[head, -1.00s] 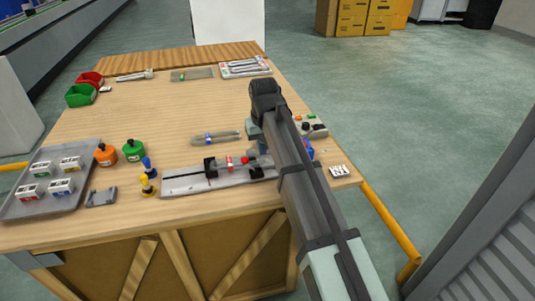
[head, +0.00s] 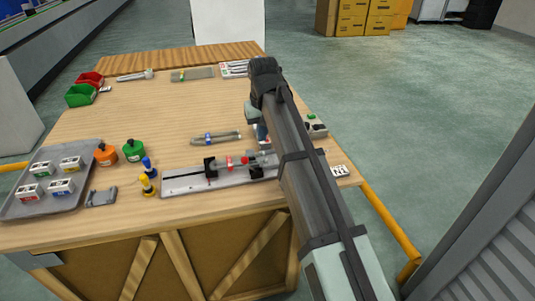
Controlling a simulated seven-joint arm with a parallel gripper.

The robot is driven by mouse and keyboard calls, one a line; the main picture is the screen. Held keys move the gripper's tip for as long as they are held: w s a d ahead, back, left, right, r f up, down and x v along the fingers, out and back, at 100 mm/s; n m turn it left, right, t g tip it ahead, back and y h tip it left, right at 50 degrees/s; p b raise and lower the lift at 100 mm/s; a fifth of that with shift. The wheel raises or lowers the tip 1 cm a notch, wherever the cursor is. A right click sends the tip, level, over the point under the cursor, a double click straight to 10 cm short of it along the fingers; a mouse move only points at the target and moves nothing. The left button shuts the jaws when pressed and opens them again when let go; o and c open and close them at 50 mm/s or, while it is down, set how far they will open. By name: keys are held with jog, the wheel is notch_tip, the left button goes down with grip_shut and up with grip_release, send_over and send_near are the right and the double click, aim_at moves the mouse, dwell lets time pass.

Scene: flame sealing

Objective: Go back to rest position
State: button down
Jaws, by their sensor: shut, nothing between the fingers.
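My arm reaches in from the lower right over the right side of the wooden workbench (head: 130,216). My gripper (head: 262,136) hangs below the wrist, mostly hidden behind my own arm. The part that shows is shut with no object seen in it. It is above the bench, behind the right end of a grey rail fixture (head: 190,184). The fixture holds black supports and red parts (head: 245,160). Whether the gripper touches anything beneath it is hidden.
A grey tray (head: 20,206) with small labelled boxes lies at left. Orange (head: 106,155) and green (head: 133,151) bottles stand beside it. A marked tool (head: 215,138) lies behind the fixture. Red (head: 90,79) and green (head: 80,95) bins sit at the back left.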

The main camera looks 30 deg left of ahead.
dwell(0.4)
